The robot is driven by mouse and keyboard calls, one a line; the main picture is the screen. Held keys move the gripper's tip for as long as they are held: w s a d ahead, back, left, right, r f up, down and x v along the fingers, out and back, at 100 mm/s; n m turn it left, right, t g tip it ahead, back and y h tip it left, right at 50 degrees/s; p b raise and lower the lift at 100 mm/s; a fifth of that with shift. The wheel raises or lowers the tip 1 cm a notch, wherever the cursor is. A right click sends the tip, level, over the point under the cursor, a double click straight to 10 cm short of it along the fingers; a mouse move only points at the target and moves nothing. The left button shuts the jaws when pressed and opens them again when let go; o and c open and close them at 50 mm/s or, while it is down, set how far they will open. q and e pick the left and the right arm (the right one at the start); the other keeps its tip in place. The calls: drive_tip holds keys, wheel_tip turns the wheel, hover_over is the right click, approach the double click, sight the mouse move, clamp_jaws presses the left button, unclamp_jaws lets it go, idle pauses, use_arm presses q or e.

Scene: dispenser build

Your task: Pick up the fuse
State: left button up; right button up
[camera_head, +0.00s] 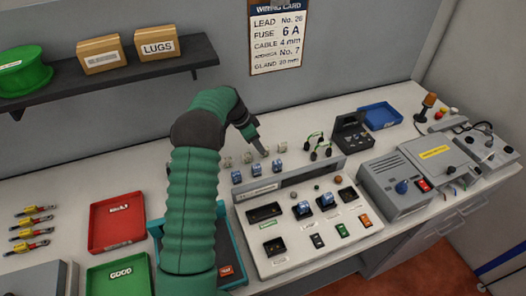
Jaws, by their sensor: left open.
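My left gripper (259,146) is at the end of my green arm, over the back of the bench. It points down, with its fingertips close to a row of small pale pieces (246,158). A row of small blue pieces (236,176) stands just in front of them. These small pieces may be the fuses, but I cannot read their markings. The jaws are open and I see nothing held in them. The wiring card (277,38) on the wall reads "FUSE 6 A". My right gripper is not in view.
A grey panel (290,246) with sockets and switches stands in front of the rows. Dark looped leads (316,146) and a black stand (350,133) are to the right. Red (117,238) and green (118,286) trays lie left. A shelf (110,72) juts out above.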

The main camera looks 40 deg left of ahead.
use_arm(q)
drive_tip(key=w+d+f, duration=0.2)
drive_tip(key=f, duration=0.1)
drive_tip(key=shift+d+f, duration=0.15)
drive_tip(key=shift+s, duration=0.2)
drive_tip(key=c, duration=0.4)
drive_tip(key=shift+a, duration=0.4)
drive_tip(key=c, duration=0.5)
drive_tip(key=shift+d, duration=0.15)
clamp_jaws()
